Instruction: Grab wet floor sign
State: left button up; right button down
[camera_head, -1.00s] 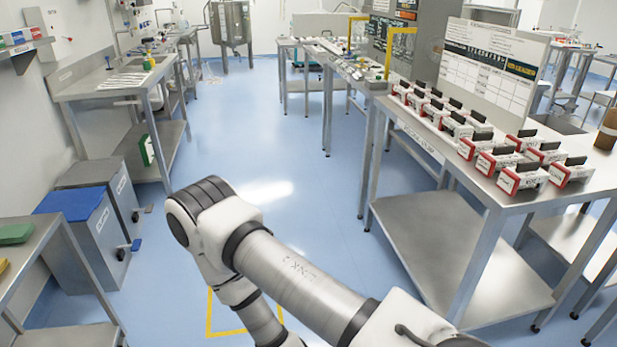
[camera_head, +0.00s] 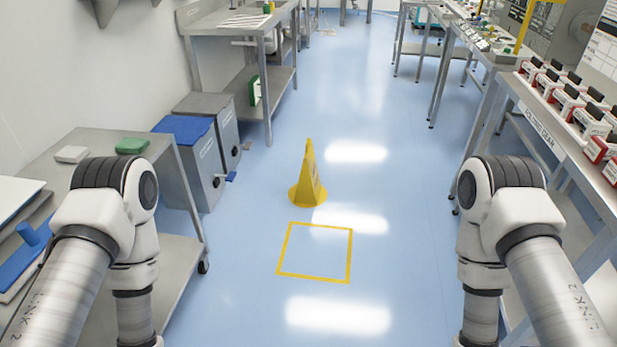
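The wet floor sign (camera_head: 308,178) is a yellow cone-shaped stand with a round yellow base. It stands upright on the blue floor in the middle of the head view, just beyond a yellow taped square (camera_head: 315,252). My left arm shows at the lower left and my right arm at the lower right, both well short of the sign. Both grippers are below the picture, out of view.
A metal cart (camera_head: 188,238) with a green item (camera_head: 132,146) stands at the left. Blue-lidded (camera_head: 182,128) and grey-lidded (camera_head: 205,103) bins stand behind it. A long metal bench with several red-and-white boxes (camera_head: 568,100) runs along the right. The floor between is clear.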

aim_at(308, 186)
jog(key=i+l+u, duration=0.45)
jog(key=i+l, duration=3)
